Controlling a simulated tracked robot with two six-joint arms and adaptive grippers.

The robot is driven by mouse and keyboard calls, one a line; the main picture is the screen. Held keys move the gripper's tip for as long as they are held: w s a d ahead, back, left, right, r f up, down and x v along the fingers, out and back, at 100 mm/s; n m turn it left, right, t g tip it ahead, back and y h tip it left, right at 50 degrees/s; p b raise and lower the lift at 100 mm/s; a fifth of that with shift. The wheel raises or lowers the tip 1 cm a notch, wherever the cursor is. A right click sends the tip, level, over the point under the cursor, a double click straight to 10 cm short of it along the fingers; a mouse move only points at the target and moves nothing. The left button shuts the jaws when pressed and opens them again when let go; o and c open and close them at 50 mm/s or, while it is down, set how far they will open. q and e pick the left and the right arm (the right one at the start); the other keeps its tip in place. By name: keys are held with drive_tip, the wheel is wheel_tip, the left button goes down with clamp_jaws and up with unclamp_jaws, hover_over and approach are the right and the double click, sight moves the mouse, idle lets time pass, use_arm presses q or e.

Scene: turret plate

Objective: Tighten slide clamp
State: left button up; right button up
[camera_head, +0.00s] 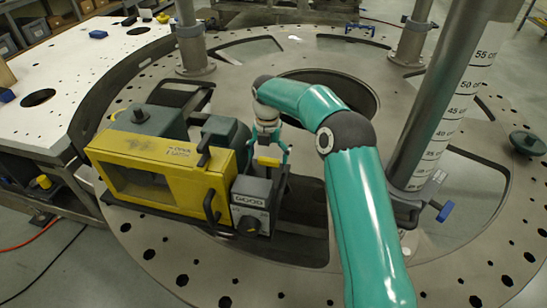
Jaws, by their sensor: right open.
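My right gripper (270,154), at the end of my teal right arm, points down behind the grey box at the right end of a yellow machine (108,160). The handle may belong to the slide clamp, but the frame does not make this certain. A dark clamp with a blue knob (443,211) sits at the foot of the grey column with a scale (442,95). My left gripper is not in view.
The machine stands on a round metal turret plate (160,238) with many holes and slots. Two grey posts stand at the back, left (192,45) and right (413,35). A dark green knob (527,143) lies at the right. A white perforated table (75,75) adjoins at left.

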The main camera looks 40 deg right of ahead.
drive_tip(key=shift+f, duration=0.35)
